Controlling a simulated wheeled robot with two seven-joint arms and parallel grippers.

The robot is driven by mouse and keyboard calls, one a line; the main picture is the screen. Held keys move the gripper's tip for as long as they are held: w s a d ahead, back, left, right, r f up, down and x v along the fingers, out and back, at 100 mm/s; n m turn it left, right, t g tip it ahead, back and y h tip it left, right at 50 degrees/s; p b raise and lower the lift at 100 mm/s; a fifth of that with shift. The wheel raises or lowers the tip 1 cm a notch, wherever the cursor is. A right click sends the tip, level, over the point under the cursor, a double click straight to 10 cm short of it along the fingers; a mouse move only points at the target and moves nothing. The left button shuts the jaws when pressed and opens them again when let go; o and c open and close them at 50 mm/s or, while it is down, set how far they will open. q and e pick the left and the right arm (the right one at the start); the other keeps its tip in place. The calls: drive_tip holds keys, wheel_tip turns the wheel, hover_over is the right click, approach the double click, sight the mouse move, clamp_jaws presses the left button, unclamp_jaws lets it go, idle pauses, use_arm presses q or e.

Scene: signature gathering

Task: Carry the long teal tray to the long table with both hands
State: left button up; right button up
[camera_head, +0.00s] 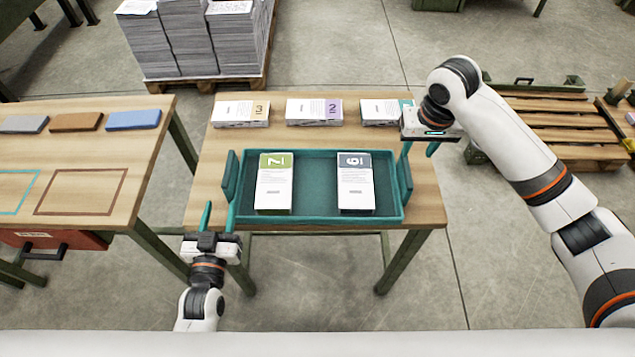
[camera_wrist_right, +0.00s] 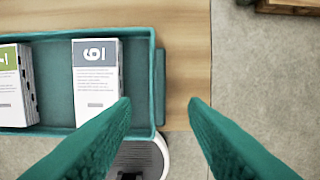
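The long teal tray (camera_head: 325,222) rests on a wooden table (camera_head: 425,205), with upright handle plates at its left and right ends. It holds a green-topped paper stack (camera_head: 274,190) and a grey-topped one (camera_head: 355,190). My left gripper (camera_head: 218,217) is open and empty, just left of the tray's front left corner. My right gripper (camera_head: 419,150) is open, fingers down, near the tray's right handle. In the right wrist view the right handle (camera_wrist_right: 160,87) shows between the open fingers (camera_wrist_right: 162,108), apart from them. Which table is the long one, I cannot tell.
Several paper stacks (camera_head: 314,111) line the table's back edge. Another wooden table (camera_head: 105,155) at left carries coloured blocks and drawn outlines, with a narrow gap between. A pallet of paper (camera_head: 205,45) stands behind; wooden pallets (camera_head: 560,125) lie right. The floor (camera_head: 350,310) in front is clear.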

use_arm(q)
approach(232, 150)
drive_tip(key=w, duration=0.4)
drive_tip(key=shift+w+f, duration=0.3)
drive_tip(key=shift+f, duration=0.1)
use_arm(e)
drive_tip(key=f, duration=0.4)
drive_tip(key=w+f, duration=0.1)
drive_tip(key=f, duration=0.6)
drive_tip(key=shift+w+f, duration=0.3)
drive_tip(key=shift+w, duration=0.1)
use_arm(q)
clamp_jaws()
use_arm(e)
clamp_jaws()
use_arm(q)
drive_tip(key=shift+r, duration=0.2)
use_arm(e)
drive_tip(key=shift+r, duration=0.2)
